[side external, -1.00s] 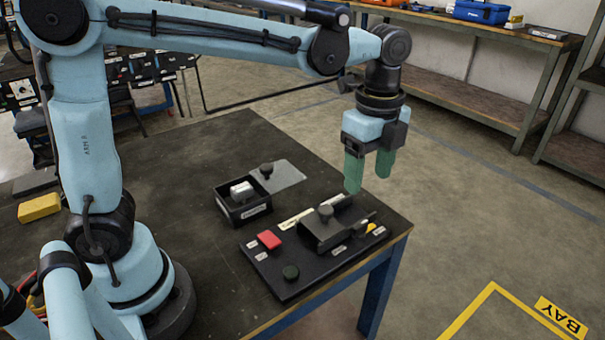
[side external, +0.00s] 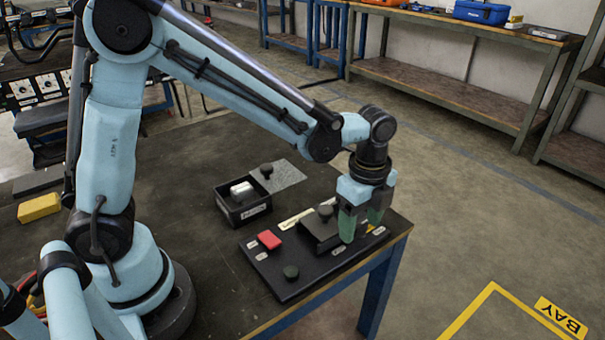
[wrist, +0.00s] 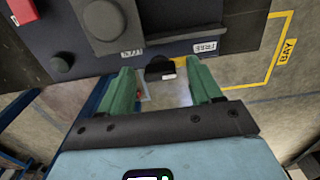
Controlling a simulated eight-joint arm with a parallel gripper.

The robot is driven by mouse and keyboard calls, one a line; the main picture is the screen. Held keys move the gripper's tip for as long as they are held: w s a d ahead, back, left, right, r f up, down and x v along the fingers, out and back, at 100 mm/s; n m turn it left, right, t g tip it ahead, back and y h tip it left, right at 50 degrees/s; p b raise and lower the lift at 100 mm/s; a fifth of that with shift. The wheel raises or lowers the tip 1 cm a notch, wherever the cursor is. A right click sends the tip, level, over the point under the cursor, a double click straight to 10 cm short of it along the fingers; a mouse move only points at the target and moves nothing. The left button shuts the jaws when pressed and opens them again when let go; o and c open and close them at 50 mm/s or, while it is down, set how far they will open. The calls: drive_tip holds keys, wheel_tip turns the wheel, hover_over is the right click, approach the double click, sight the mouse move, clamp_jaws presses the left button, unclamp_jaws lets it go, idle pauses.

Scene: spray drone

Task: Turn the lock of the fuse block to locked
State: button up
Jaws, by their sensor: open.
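The fuse block (side external: 317,232) is a dark block with a round knob (side external: 325,211) on top, on a black panel near the table's corner. In the wrist view a large round knob (wrist: 103,20) shows at the top. A small black tab (wrist: 160,70), seemingly the lock's handle, sticks out between my fingertips. A white "FREE" label (wrist: 205,47) lies to its right and a second, unreadable label (wrist: 132,52) to its left. My gripper (side external: 361,228) points down beside the block with its green fingers apart, one on each side of the tab. Contact cannot be told.
A black bin (side external: 243,206) with a white item and a grey plate (side external: 280,178) stand behind. The table ends just right of the panel.

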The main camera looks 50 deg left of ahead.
drive_tip(key=c, duration=1)
drive_tip(key=shift+c, duration=0.2)
drive_tip(key=shift+n, duration=0.3)
drive_tip(key=n, duration=0.3)
drive_tip(key=shift+n, duration=0.3)
drive_tip(key=n, duration=0.4)
drive_tip(key=shift+n, duration=0.3)
drive_tip(key=n, duration=0.4)
drive_tip(key=shift+n, duration=2.5)
